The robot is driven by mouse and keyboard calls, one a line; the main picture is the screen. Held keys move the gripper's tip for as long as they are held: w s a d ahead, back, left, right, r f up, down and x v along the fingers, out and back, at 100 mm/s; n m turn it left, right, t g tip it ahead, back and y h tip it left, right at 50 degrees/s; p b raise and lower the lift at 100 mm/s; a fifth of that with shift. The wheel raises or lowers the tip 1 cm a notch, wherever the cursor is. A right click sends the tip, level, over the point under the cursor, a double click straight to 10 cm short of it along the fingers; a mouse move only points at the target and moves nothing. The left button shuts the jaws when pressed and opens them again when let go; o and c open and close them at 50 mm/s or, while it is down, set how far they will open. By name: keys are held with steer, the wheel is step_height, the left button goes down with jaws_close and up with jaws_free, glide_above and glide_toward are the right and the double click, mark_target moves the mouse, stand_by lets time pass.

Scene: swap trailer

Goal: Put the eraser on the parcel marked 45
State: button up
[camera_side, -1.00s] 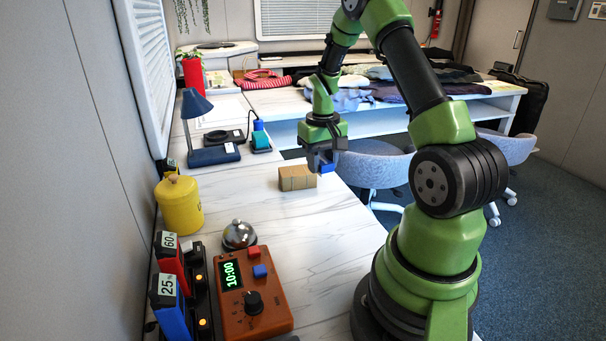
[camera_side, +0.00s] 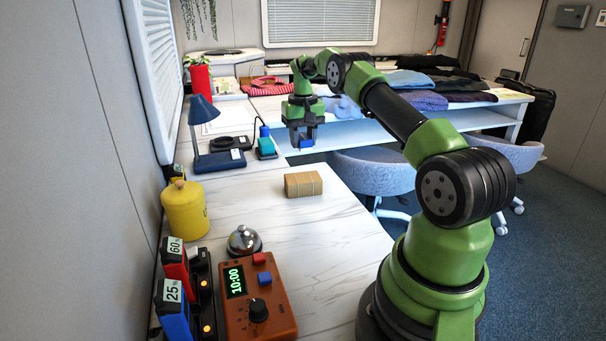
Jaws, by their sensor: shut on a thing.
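My gripper (camera_side: 304,142) is shut on a small blue block, seemingly the eraser (camera_side: 307,144). It holds the block in the air, beyond and above a brown cardboard parcel (camera_side: 303,184) in this view. The parcel lies on the white marbled worktop with nothing on top of it. The gripper and the block are clear of the parcel. No number can be read on the parcel's visible faces. Part of the block is hidden by the gripper's fingers.
A blue desk lamp (camera_side: 210,158) and a teal tape-like item (camera_side: 266,148) stand left of the gripper. A yellow canister (camera_side: 185,208), a bell (camera_side: 244,240) and an orange timer box (camera_side: 257,300) are nearer. A blue-grey chair (camera_side: 372,172) stands right of the worktop.

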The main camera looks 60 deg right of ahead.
mark_target(303, 177)
step_height(303, 177, down, 8)
steer(key=shift+f, duration=0.2)
steer(key=shift+f, duration=0.1)
steer(key=o, duration=0.9)
